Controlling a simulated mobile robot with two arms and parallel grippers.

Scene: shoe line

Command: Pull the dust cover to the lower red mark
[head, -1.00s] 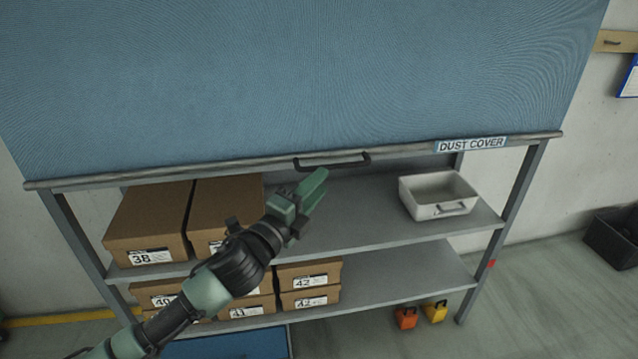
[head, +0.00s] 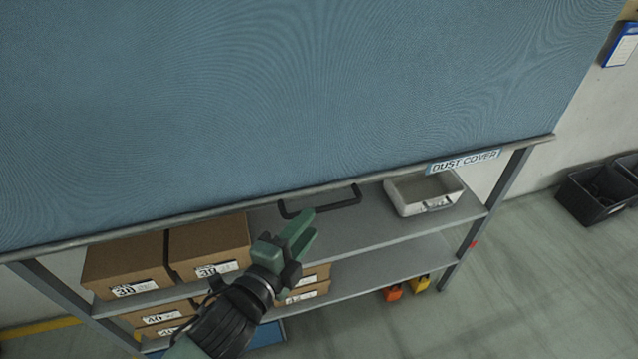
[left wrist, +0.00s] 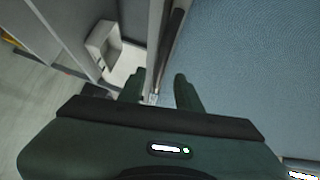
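The blue dust cover (head: 300,90) hangs over the upper part of the rack and also fills the right of the left wrist view (left wrist: 255,60). A grey bar (head: 150,222) runs along its bottom edge, with a dark handle (head: 347,202) below it. A small red mark (head: 473,245) shows on the right post, below the bar. My left gripper (head: 306,226) is just below the handle in the head view. In the left wrist view its fingers (left wrist: 158,92) are apart, with nothing clearly held between them. My right gripper is out of view.
Shoe boxes (head: 210,250) stand on the left of the shelves. A white bin (head: 422,205) is on the upper shelf at right. Orange and yellow items (head: 393,293) are on the floor beneath. Dark crates (head: 592,208) stand at far right.

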